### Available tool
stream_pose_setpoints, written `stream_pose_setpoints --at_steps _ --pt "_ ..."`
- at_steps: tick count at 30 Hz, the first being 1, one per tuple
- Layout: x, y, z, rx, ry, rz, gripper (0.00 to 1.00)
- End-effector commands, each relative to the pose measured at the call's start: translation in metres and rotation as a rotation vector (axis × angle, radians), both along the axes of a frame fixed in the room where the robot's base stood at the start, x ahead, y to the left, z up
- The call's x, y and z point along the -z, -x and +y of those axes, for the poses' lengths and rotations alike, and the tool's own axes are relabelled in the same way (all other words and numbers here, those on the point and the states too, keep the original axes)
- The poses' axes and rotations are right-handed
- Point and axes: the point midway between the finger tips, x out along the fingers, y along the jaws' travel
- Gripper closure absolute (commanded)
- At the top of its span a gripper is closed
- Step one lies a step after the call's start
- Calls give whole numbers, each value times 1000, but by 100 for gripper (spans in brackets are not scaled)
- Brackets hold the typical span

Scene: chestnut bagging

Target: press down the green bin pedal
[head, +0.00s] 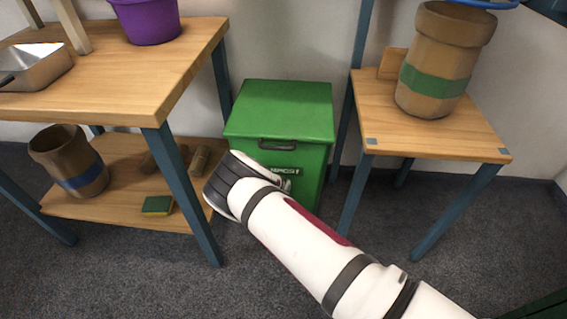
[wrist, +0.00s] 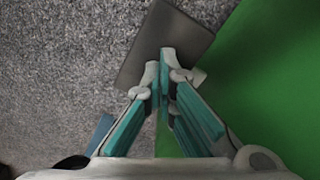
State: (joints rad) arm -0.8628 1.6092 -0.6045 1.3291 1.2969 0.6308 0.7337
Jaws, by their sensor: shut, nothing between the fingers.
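The green bin (head: 281,115) stands on the floor between two tables, with its lid down. Its green side also fills the right of the wrist view (wrist: 270,75). A flat grey pedal (wrist: 160,43) sticks out from the bin's base over the carpet in the wrist view. I cannot tell whether the tips touch the pedal. In the head view my arm hides the pedal, the gripper and the lower front of the bin.
A wooden table (head: 120,86) with a lower shelf stands left of the bin, its leg close to my arm. A smaller wooden table (head: 425,138) stands on the right, bearing a brown pot with a green band (head: 437,84). Grey carpet (head: 150,270) in front is clear.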

Motion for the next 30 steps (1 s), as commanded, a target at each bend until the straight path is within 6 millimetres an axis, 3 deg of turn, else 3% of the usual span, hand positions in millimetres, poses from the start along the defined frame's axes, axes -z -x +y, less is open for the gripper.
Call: stream_pose_setpoints --at_steps 30 --pt "57 1 -1 1 0 2 100"
